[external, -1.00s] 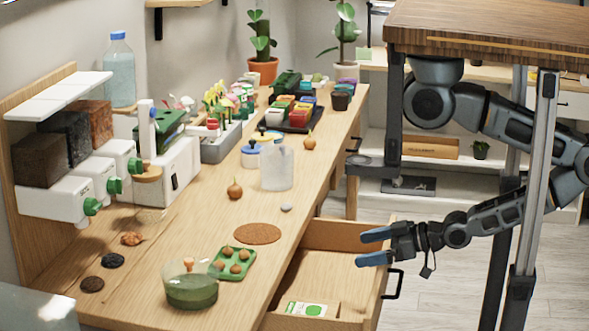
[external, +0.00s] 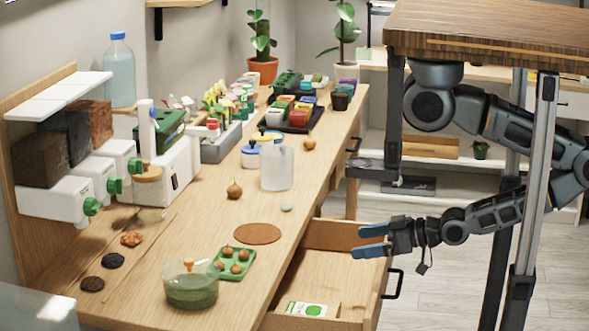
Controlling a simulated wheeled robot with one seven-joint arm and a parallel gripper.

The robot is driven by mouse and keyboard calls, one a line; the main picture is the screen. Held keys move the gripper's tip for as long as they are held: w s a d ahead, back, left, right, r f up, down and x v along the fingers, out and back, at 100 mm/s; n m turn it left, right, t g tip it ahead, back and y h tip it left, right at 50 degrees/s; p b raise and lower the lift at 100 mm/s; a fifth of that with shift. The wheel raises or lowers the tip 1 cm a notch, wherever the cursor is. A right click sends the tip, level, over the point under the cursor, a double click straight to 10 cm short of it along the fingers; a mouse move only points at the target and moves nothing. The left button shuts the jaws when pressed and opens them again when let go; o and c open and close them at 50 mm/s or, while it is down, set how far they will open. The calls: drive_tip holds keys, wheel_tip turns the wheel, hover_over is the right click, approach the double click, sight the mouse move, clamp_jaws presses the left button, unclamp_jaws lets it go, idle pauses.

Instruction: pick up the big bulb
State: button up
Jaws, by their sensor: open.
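A brown onion-like bulb (external: 234,190) with a pointed top stands alone on the wooden bench, left of the clear jug. A second loose bulb (external: 310,143) sits farther back, right of the jug. Several smaller bulbs (external: 236,268) sit in a green tray (external: 225,276) near the front. I cannot tell for sure which loose bulb is bigger. My gripper (external: 366,241) has two blue fingers, spread apart and empty. It hangs over the open drawer's right side, off the bench and away from all the bulbs.
The drawer (external: 340,235) is pulled out and holds a green-and-white packet (external: 305,309). A clear jug (external: 277,168), a grey pebble (external: 286,208), a round cork mat (external: 257,234) and a green-filled bowl (external: 191,290) stand on the bench. White dispensers (external: 60,208) line the left.

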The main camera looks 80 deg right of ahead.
drive_tip(key=shift+c, duration=0.3)
drive_tip(key=c, duration=0.4)
drive_tip(key=shift+w, duration=0.1)
